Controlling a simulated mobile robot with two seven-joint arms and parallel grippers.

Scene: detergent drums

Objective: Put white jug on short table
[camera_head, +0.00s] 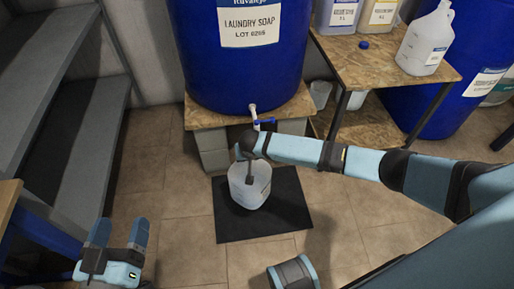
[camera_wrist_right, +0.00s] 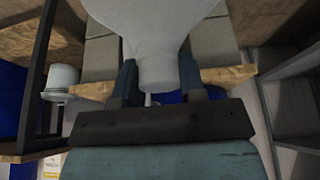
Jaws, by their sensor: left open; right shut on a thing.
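The white jug (camera_head: 249,187) is over the black mat (camera_head: 287,205), below the drum's tap. I cannot tell whether its base touches the mat. My right gripper (camera_wrist_right: 157,82) is shut on the jug near its top. In the right wrist view the pale jug (camera_wrist_right: 150,30) shows between the two fingers. In the head view my right wrist hides part of the jug's top. My left gripper (camera_head: 118,236) is open and empty at the lower left, apart from the jug. A low wooden table (camera_head: 384,66) stands at the upper right.
A large blue drum (camera_head: 243,75) with a tap (camera_head: 262,122) stands on a wood-topped block stand (camera_head: 292,108). Another white jug (camera_head: 424,45), other containers (camera_head: 338,14) and a blue cap (camera_head: 364,44) are on the wooden table. Grey shelves (camera_head: 85,130) stand at left.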

